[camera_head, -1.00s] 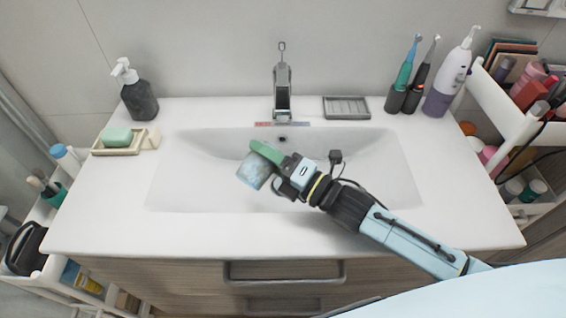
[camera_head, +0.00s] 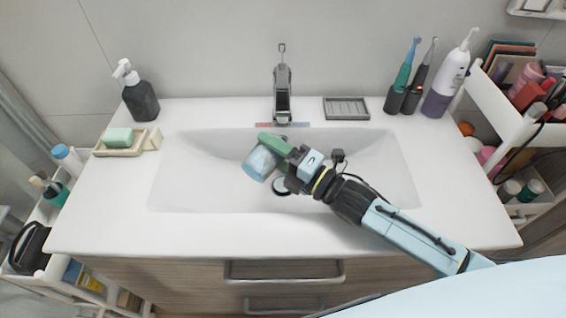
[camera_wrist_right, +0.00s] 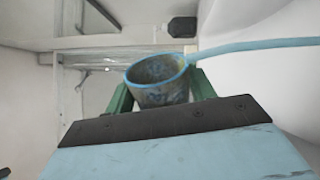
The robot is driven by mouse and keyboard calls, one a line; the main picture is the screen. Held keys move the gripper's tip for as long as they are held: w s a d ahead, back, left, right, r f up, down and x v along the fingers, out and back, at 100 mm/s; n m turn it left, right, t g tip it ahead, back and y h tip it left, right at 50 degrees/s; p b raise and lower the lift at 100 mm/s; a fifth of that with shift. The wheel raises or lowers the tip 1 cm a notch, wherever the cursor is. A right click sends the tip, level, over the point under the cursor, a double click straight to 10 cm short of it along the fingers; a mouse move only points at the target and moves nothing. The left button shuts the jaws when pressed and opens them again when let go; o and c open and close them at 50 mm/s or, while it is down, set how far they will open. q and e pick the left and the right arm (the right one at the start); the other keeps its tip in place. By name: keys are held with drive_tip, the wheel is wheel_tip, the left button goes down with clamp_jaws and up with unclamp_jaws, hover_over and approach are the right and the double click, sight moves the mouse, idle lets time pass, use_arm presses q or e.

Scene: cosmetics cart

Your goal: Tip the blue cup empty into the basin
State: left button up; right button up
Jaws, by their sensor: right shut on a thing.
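The blue cup (camera_head: 260,163) is tilted above the white basin (camera_head: 185,180), toward the left of its middle. My right gripper (camera_head: 272,150), with green fingers, is shut on it. In the right wrist view the cup (camera_wrist_right: 158,82) sits between the two green fingers (camera_wrist_right: 160,98), and its open rim and part of its inside show. I cannot tell if anything is left inside it. A dark round drain (camera_head: 281,186) shows in the basin beside the gripper. My left gripper is not in view.
The tap (camera_head: 282,88) stands behind the basin. A soap dispenser (camera_head: 139,95) and a soap dish (camera_head: 120,150) stand on the left, a grey rack (camera_head: 346,108) and toothbrushes (camera_head: 404,85) on the right. The basin's left part is clear.

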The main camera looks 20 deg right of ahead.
drive_tip(key=shift+d+f+m, duration=0.1)
drive_tip(key=shift+f+m, duration=0.2)
drive_tip(key=shift+m, duration=0.1)
drive_tip(key=shift+w+d+f+m, duration=0.15)
drive_tip(key=shift+f+m, duration=0.15)
drive_tip(key=shift+m, duration=0.2)
drive_tip(key=shift+t, duration=0.3)
drive_tip(key=shift+r+m+p, duration=0.15)
drive_tip(key=shift+m+p, duration=0.15)
drive_tip(key=shift+m, duration=0.1)
